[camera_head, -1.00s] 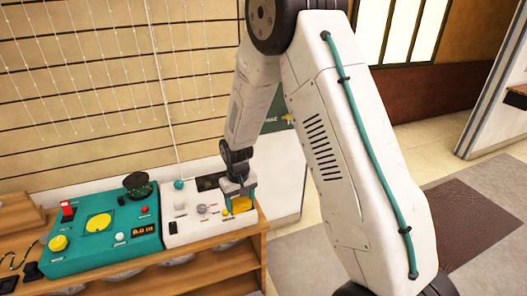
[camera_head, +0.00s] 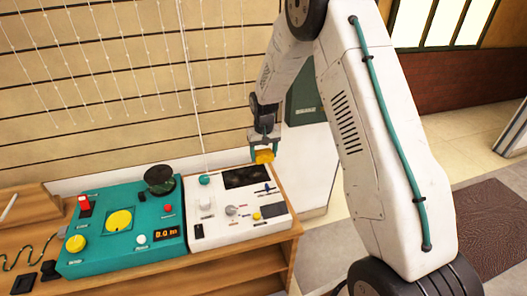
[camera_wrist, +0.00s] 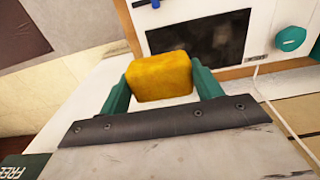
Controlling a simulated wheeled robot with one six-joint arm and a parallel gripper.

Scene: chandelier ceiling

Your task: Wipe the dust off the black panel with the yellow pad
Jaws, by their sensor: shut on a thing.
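The black panel (camera_head: 247,176) is a dark rectangle set in the top of the white console (camera_head: 215,233), near its back edge. In the wrist view the black panel (camera_wrist: 205,38) shows greyish smudges on its surface. My gripper (camera_head: 264,151) is shut on the yellow pad (camera_head: 264,157) and holds it above and beyond the console's back right corner. In the wrist view the yellow pad (camera_wrist: 159,76) sits between the two green fingers, its near side covering little of the panel's lower left edge.
A teal console (camera_head: 120,230) with knobs and a dark round dish (camera_head: 160,178) stands to the left on the wooden bench (camera_head: 255,252). Bead strings hang on the wall behind.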

